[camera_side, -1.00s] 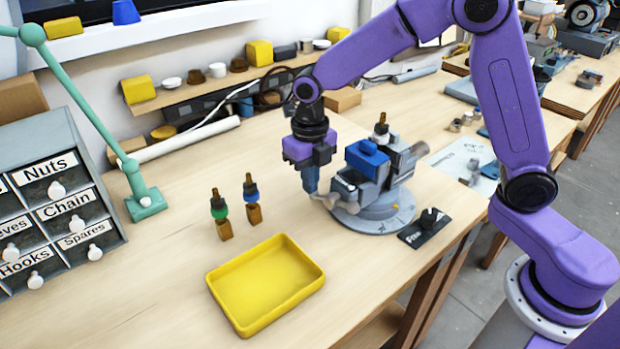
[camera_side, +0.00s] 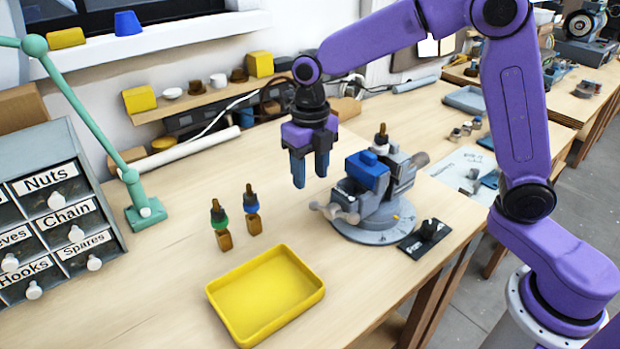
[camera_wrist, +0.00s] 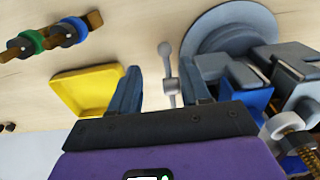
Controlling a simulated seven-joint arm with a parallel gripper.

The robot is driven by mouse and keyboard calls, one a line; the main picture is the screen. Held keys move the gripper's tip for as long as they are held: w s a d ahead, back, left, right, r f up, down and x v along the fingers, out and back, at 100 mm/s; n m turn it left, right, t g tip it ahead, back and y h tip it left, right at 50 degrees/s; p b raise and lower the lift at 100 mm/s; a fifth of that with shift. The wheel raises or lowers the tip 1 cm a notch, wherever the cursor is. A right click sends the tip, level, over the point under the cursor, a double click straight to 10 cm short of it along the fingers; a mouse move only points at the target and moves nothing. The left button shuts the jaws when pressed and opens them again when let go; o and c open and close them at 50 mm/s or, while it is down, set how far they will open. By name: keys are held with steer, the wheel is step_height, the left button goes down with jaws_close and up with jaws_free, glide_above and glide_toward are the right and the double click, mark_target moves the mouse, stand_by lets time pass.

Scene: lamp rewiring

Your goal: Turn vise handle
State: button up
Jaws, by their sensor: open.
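The grey vise (camera_side: 390,207) with a blue block (camera_side: 367,170) in its top stands on a round grey base on the bench. Its handle (camera_side: 334,210) is a grey bar with knobbed ends on the vise's left side. My gripper (camera_side: 310,180) is open and empty, pointing down, above and to the left of the handle and apart from it. In the wrist view, the handle (camera_wrist: 168,75) appears between my two blue fingers (camera_wrist: 162,72), and the vise's blue part (camera_wrist: 255,98) lies to the right.
A yellow tray (camera_side: 215,297) lies at the bench front. Two banded sockets, green (camera_side: 221,222) and blue (camera_side: 251,205), stand behind it. A black plate with a knob (camera_side: 425,240) sits right of the vise. Labelled drawers (camera_side: 60,215) and a green lamp arm (camera_side: 95,110) are at left.

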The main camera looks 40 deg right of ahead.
steer(key=shift+o, duration=0.3)
steer(key=shift+s+r, duration=0.15)
steer(key=shift+r, duration=0.2)
steer(key=s+r+m, duration=0.1)
steer(key=s+r, duration=0.4)
steer(key=r, duration=0.1)
steer(key=m+y, duration=0.1)
steer(key=m, duration=0.1)
glide_toward(354, 213)
steer(key=f, duration=0.7)
steer(key=a+f, duration=0.1)
steer(key=f, duration=0.3)
steer(key=shift+f, duration=0.2)
jaws_close()
